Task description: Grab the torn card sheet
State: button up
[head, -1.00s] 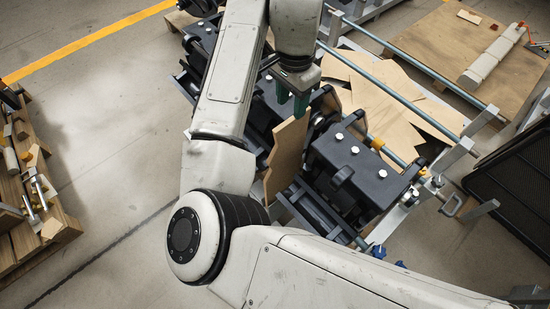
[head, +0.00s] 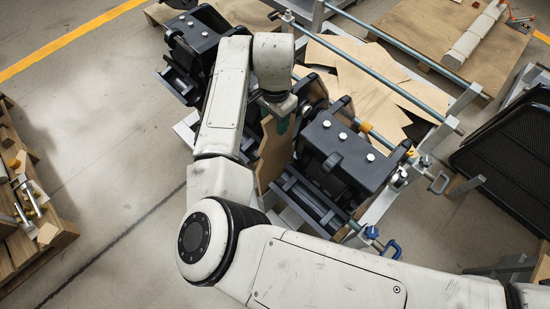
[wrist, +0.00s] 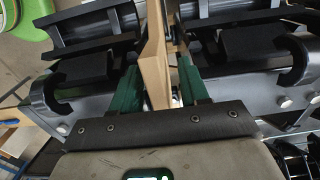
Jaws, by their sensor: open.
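The torn card sheet (head: 272,152) is tan with a jagged edge. It stands upright in the gap between black coupler blocks, and its lower part is hidden in the head view. My gripper (head: 281,125) points down at the sheet's upper part. In the wrist view, the sheet (wrist: 155,62) shows nearly edge-on between the two green fingers of my gripper (wrist: 160,80). The fingers are apart, one on each side of it. The right finger is close to the sheet; I cannot tell if it touches.
A black coupler block (head: 345,155) stands close right of the sheet, and another (head: 197,38) is at the upper left. Steel rails (head: 385,72) run behind, over more tan sheets (head: 355,75). A wooden pallet (head: 40,235) lies left; the floor (head: 110,150) between is clear.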

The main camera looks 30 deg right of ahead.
jog(key=shift+c, duration=0.3)
grip_shut()
dwell(0.4)
